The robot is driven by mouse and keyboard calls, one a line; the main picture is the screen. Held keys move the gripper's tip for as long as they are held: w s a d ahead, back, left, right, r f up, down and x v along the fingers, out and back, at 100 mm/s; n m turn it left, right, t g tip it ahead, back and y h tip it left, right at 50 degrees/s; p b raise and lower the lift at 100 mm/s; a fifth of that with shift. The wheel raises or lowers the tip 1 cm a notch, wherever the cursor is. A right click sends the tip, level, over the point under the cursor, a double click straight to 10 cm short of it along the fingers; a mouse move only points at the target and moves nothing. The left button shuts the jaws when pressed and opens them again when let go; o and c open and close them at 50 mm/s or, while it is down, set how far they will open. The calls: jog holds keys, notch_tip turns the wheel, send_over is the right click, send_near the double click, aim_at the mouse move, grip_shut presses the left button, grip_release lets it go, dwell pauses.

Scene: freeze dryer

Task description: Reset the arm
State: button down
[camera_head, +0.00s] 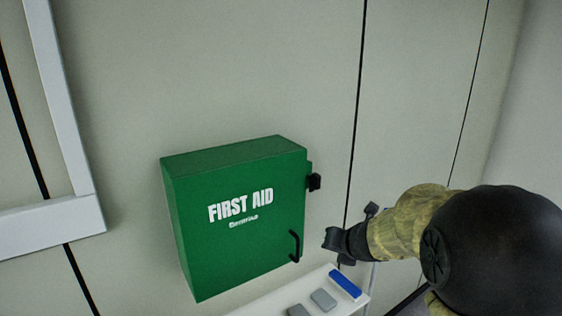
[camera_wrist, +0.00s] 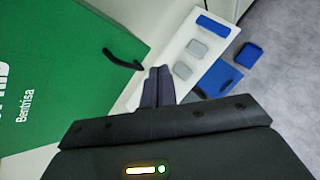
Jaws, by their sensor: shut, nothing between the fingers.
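My arm reaches in from the right in the head view, and my gripper (camera_head: 332,239) is just right of the green first aid box. In the wrist view my gripper (camera_wrist: 158,72) has its two dark fingers together with nothing between them. The green first aid box (camera_head: 240,245) is fixed to the wall with its door closed. Its black handle (camera_head: 295,246) is near my fingertips, and a gap shows between them. The handle also shows left of the fingers in the wrist view (camera_wrist: 122,60).
A white shelf (camera_head: 268,308) below the box holds a blue block (camera_head: 345,283) and grey blocks (camera_head: 323,299). A black latch (camera_head: 314,182) sticks out from the box's right side. A white frame (camera_head: 62,110) is on the wall at left. Wall above the box is clear.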

jog(key=s+f+m+g+b, duration=0.3)
jog(key=s+f+m, duration=0.5)
jog(key=m, duration=0.8)
jog(key=s+f+m+g+h+b, duration=0.1)
jog(key=s+f+m+g+b, duration=0.2)
jog(key=s+f+m, duration=0.6)
jog(key=s+a+m+b, duration=0.1)
jog(key=s+m, duration=0.3)
jog(key=m, duration=0.4)
jog(key=shift+s+f+g+h, duration=0.2)
jog(key=shift+f+g+h, duration=0.05)
jog(key=shift+g+h, duration=0.05)
jog(key=shift+w, duration=0.1)
